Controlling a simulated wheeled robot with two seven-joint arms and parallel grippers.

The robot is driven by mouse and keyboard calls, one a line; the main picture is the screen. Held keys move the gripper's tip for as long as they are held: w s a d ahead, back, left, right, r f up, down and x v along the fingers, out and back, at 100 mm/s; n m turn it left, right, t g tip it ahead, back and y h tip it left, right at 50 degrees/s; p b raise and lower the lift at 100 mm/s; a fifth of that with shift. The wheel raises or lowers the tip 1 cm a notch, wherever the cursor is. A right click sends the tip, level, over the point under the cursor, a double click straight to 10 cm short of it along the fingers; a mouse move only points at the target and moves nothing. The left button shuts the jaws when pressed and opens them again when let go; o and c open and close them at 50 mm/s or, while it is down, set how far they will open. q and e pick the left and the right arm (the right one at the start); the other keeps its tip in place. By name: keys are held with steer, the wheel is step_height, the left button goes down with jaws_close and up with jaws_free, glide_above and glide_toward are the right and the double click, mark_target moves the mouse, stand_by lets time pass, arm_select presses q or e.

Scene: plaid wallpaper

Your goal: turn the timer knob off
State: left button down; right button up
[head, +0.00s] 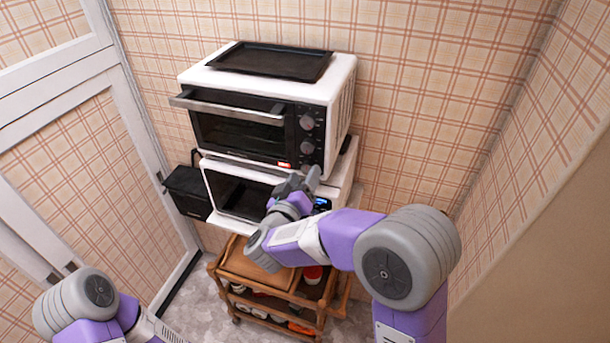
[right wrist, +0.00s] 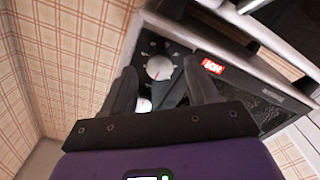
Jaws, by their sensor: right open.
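A white toaster oven (head: 265,135) with a black front stands on a white microwave (head: 225,190). A column of round grey knobs runs down the right of its front; an upper knob (head: 306,122) and a middle knob (head: 306,147) show in the head view. My right gripper (head: 300,181) is at the lower end of this column and hides part of it. In the right wrist view, its open fingers (right wrist: 160,70) are on either side of a pale knob (right wrist: 158,68), with another knob (right wrist: 143,104) partly hidden. Contact and which knob is the timer cannot be told. My left gripper is out of view.
A black tray (head: 270,61) lies on the oven. The oven's door handle (head: 225,109) sticks out at the front. A wooden cart (head: 255,268) stands below, with a black box (head: 187,192) to the left. A wall is at the right.

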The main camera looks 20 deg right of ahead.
steer(key=v, duration=0.6)
steer(key=shift+b, duration=0.3)
